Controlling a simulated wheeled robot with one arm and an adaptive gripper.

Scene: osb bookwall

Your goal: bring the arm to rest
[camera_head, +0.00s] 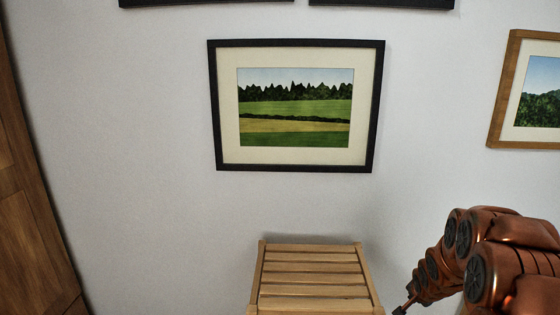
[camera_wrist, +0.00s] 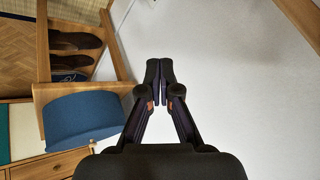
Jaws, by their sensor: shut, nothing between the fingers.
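My gripper (camera_wrist: 159,72) shows in the wrist view with its two dark fingers together and nothing between them. It hangs in front of a pale wall, apart from the things around it. In the head view my copper-coloured arm (camera_head: 480,255) reaches in from the lower right. Only a small dark tip of the gripper (camera_head: 402,308) shows there, at the lower edge, to the right of a slatted wooden stand.
The slatted wooden stand (camera_head: 312,278) is against the wall at lower centre. A black-framed landscape picture (camera_head: 213,110) hangs above it. A wooden cabinet (camera_head: 25,200) is at left. The wrist view shows a blue cushion (camera_wrist: 82,117) and dark shoes (camera_wrist: 75,40) on wooden furniture.

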